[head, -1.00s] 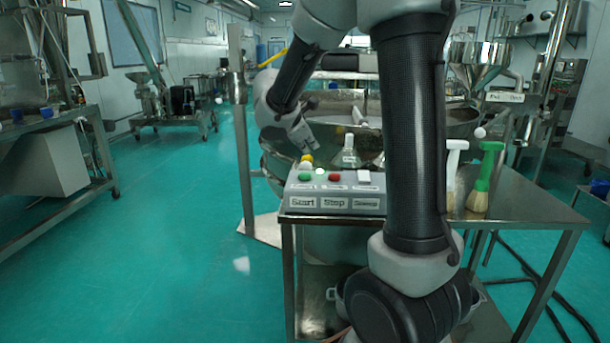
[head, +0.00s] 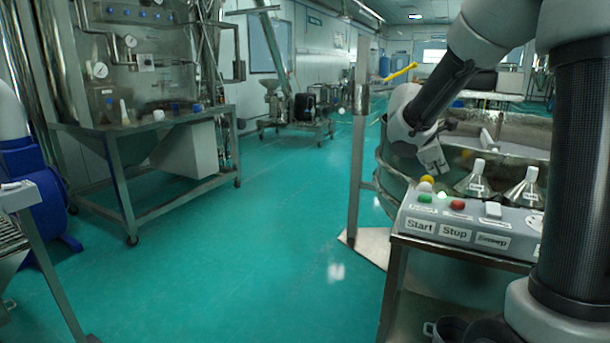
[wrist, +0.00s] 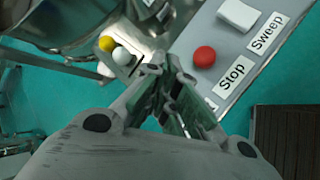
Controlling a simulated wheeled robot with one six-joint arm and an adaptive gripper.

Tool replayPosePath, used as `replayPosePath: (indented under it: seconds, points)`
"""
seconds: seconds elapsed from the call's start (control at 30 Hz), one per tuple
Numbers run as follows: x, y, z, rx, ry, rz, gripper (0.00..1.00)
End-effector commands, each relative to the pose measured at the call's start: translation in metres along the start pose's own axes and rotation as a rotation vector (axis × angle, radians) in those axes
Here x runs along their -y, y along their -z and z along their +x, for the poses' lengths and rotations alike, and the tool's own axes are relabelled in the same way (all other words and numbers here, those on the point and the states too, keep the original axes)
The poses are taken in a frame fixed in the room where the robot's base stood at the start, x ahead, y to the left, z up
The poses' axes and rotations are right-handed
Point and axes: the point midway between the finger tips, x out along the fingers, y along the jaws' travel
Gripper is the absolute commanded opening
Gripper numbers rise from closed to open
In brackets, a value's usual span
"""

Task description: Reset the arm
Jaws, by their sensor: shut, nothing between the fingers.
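My arm reaches in from the right of the head view and bends down toward the control box. My gripper (wrist: 172,100) shows in the wrist view with its fingers together and nothing between them. It is above the grey control box (head: 470,222), near the red button (wrist: 204,57). The red button also shows in the head view (head: 457,205), beside the green button (head: 425,198) and a white switch (head: 492,210). The labels read Start, Stop and Sweep. In the head view the gripper's tips are hard to make out.
The round sieve (head: 385,170) stands behind the control box, with metal funnels (head: 477,180) near it. A yellow ball (head: 427,180) and a white ball sit beside the box. A steel table (head: 130,127) with equipment stands at left. The green floor between is clear.

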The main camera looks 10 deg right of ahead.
Motion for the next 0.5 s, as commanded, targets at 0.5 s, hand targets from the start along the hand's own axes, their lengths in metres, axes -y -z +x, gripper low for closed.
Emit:
replayPosePath:
  seconds: [0.5]
  points:
    - [0.21, -0.05, -0.092, -0.114, 0.579, 1.03, 0.0]
